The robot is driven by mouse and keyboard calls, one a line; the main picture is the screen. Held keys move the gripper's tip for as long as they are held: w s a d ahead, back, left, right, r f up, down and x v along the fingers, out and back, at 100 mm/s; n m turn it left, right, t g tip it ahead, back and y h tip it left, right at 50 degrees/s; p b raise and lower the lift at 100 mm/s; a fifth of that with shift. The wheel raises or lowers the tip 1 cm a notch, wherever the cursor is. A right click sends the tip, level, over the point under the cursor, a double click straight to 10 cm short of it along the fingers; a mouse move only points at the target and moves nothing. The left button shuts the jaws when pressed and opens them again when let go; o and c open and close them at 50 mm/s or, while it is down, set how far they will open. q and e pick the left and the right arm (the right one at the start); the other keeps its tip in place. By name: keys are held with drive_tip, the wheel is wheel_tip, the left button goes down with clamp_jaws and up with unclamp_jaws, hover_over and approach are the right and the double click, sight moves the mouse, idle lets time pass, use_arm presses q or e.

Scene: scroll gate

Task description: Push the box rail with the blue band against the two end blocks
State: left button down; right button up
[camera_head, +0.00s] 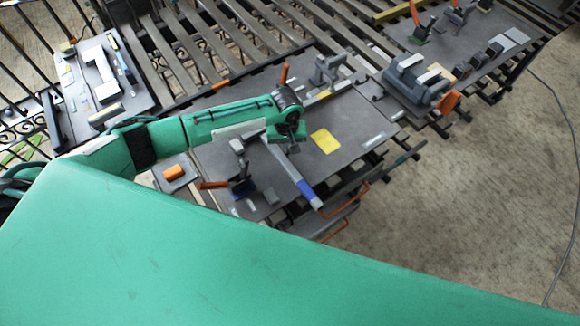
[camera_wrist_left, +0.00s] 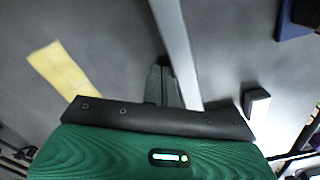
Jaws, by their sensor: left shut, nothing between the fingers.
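The box rail (camera_head: 283,165) is a long grey bar lying slantwise on the dark plate, with a blue band (camera_head: 306,190) near its lower right end. In the left wrist view the rail (camera_wrist_left: 179,45) runs down from the top edge. My left gripper (camera_head: 292,147) is shut and empty, low over the plate. Its fingertips (camera_wrist_left: 162,70) are right beside the rail, on the yellow patch's side; I cannot tell whether they touch. A pale-faced block (camera_head: 237,145), seemingly one end block, stands across the rail (camera_wrist_left: 258,104). A small grey block (camera_head: 271,196) may be the other.
A yellow patch (camera_head: 325,141) lies flat on the plate (camera_head: 350,120). Toggle clamps with orange handles stand at the plate's lower left (camera_head: 241,186) and back (camera_head: 328,68). A small tile with an orange block (camera_head: 173,172) is to the left. The plate right of the gripper is mostly free.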

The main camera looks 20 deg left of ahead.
sight(275, 160)
use_arm(q)
drive_tip(key=shift+s+a+p, duration=1.05)
drive_tip(key=shift+s+p, duration=0.25)
drive_tip(key=shift+p, duration=0.05)
drive_tip(key=shift+s+a+p, duration=1)
drive_tip(key=shift+s+p, duration=0.25)
drive_tip(key=shift+p, duration=0.05)
drive_tip(key=shift+s+a, duration=0.2)
drive_tip(key=shift+s, duration=0.05)
drive_tip(key=shift+w+d, duration=0.15)
drive_tip(key=shift+w+d, duration=0.7)
drive_tip(key=shift+w, duration=0.2)
drive_tip(key=shift+r, duration=0.1)
